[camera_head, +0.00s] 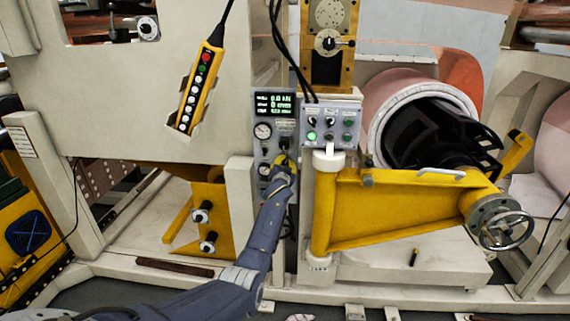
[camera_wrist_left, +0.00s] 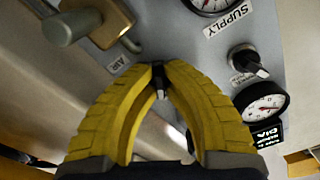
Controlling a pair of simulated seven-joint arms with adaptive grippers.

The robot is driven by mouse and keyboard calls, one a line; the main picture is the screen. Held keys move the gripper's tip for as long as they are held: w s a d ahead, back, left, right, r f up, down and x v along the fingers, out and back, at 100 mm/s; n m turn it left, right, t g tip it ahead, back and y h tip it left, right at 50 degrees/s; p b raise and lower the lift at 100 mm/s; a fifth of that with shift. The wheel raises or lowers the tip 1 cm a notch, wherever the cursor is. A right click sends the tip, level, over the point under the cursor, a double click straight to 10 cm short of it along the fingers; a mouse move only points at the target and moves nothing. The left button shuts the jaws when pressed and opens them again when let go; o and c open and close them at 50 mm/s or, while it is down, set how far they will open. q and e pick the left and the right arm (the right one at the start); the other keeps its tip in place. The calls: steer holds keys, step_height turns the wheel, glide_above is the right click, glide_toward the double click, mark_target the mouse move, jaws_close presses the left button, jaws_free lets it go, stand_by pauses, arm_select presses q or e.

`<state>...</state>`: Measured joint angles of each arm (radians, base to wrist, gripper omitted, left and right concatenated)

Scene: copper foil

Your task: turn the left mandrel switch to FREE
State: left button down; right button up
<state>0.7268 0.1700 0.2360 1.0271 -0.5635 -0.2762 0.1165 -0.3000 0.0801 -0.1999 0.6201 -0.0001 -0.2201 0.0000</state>
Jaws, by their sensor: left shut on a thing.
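A narrow grey control panel (camera_head: 258,145) with a green-lit display (camera_head: 274,104) and round gauges stands at the middle of the head view. My left gripper (camera_head: 284,162) is at this panel and covers part of it. In the left wrist view the yellow fingers of my left gripper (camera_wrist_left: 159,72) meet at the tips, shut on a small black switch with a pale lever (camera_wrist_left: 161,88). The fingers partly hide it, and no label for it can be read. A similar black switch (camera_wrist_left: 247,61) sits on the panel to its right. My right gripper is not in view.
A toggle-and-lamp box (camera_head: 331,127) is just right of the panel. A yellow swing arm (camera_head: 400,205) with a handwheel (camera_head: 502,224) extends right below it. A yellow pendant (camera_head: 200,88) hangs at left. In the wrist view, a lever valve (camera_wrist_left: 75,24) marked AIR is close by.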

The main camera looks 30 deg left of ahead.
arm_select(q)
steer(key=c, duration=1.5)
jaws_free()
steer(key=shift+c, duration=0.2)
steer(key=v, duration=1.2)
steer(key=shift+r, duration=0.1)
